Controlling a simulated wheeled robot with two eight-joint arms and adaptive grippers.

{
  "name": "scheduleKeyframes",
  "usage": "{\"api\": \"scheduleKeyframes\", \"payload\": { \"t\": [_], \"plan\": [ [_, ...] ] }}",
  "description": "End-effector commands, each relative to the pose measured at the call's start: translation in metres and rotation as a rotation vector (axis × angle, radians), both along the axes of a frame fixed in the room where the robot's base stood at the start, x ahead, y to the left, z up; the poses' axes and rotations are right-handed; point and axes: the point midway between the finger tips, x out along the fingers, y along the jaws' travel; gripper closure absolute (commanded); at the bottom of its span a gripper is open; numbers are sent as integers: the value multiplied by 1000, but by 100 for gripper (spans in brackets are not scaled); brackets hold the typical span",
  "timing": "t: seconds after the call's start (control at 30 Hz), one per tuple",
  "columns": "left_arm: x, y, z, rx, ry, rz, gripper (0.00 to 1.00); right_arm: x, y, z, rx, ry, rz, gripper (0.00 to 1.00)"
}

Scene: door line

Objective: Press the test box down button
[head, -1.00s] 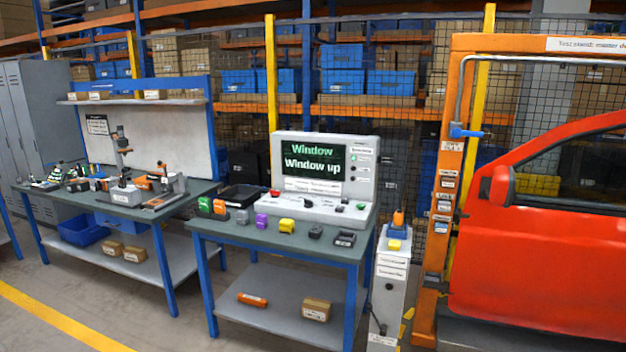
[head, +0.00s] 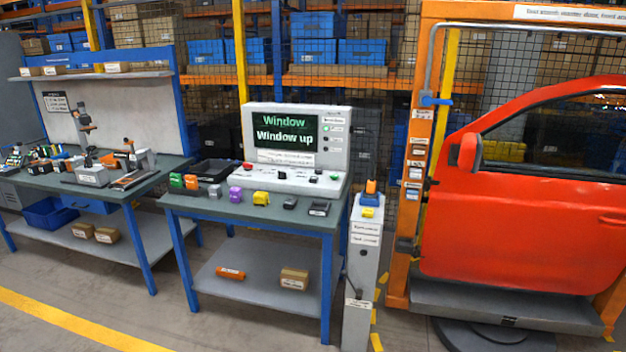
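The test box (head: 297,150) is a pale console at the back of the middle bench. Its dark screen (head: 284,135) reads "Window" and "Window up". Its sloped front panel carries a red button (head: 248,166) at the left and several small dark controls (head: 312,179) to the right; their labels are too small to read, so I cannot tell which is the down button. Neither of my grippers is in the head view.
The bench top (head: 232,210) holds several coloured connectors and a black tray (head: 213,171). A grey pedestal (head: 361,260) stands right of the bench, before an orange frame with a red car door (head: 530,220). Another bench (head: 120,196) stands left. The floor in front is clear.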

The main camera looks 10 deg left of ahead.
Motion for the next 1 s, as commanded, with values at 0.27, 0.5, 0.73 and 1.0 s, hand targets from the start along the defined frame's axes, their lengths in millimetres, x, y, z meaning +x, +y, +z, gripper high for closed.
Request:
{"api": "scheduleKeyframes", "payload": {
  "t": [0.27, 0.5, 0.73, 1.0],
  "plan": [
    [0, 0, 0, 0, 0, 0, 100, 0, 0, 0, 0, 0, 0, 60],
    [0, 0, 0, 0, 0, 0, 100, 0, 0, 0, 0, 0, 0, 60],
    [0, 0, 0, 0, 0, 0, 100, 0, 0, 0, 0, 0, 0, 60],
    [0, 0, 0, 0, 0, 0, 100, 0, 0, 0, 0, 0, 0, 60]
  ]
}}
